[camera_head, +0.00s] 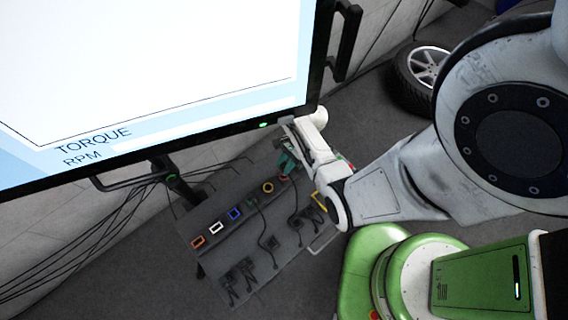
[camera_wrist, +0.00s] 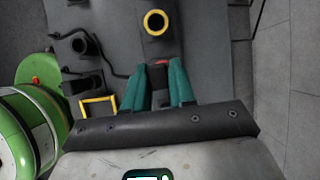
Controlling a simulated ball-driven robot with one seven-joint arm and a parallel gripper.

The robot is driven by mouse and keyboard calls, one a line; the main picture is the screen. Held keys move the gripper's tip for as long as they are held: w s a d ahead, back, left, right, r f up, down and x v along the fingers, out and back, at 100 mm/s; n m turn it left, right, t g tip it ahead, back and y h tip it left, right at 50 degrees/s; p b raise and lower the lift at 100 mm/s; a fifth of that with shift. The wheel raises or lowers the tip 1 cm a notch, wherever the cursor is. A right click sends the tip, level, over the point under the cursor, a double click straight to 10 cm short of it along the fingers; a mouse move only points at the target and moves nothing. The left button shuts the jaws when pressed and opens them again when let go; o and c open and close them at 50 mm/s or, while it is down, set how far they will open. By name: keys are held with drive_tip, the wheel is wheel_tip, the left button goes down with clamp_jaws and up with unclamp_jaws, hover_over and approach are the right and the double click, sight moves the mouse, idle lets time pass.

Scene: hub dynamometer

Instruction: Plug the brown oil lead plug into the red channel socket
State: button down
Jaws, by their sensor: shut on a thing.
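My gripper (camera_wrist: 161,72) has teal fingers shut on a dark, narrow plug body (camera_wrist: 160,82), seemingly the brown oil lead plug; its colour is hard to tell in the shade. A small red patch (camera_wrist: 160,62) shows at the fingertips in the wrist view, probably part of the red channel socket. In the head view, a red rim (camera_head: 283,177) shows just under my gripper (camera_head: 287,163), at the upper right end of the socket row. Whether the plug is seated in it or only touching is hidden by the fingers.
A yellow round socket (camera_head: 268,187) lies beside the red one; it also shows in the wrist view (camera_wrist: 155,22). Several dark leads lie on the grey board. A large screen (camera_head: 150,70) hangs above.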

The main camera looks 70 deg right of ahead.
drive_tip(key=shift+f+b, duration=1.1)
drive_tip(key=shift+f, duration=0.4)
drive_tip(key=c, duration=0.8)
unclamp_jaws()
drive_tip(key=shift+c, duration=0.2)
drive_tip(key=shift+r, duration=0.15)
drive_tip(key=p+v, duration=0.1)
drive_tip(key=v, duration=0.9)
drive_tip(key=shift+r, duration=0.25)
drive_tip(key=shift+s+d, duration=0.1)
drive_tip(key=shift+d, duration=0.05)
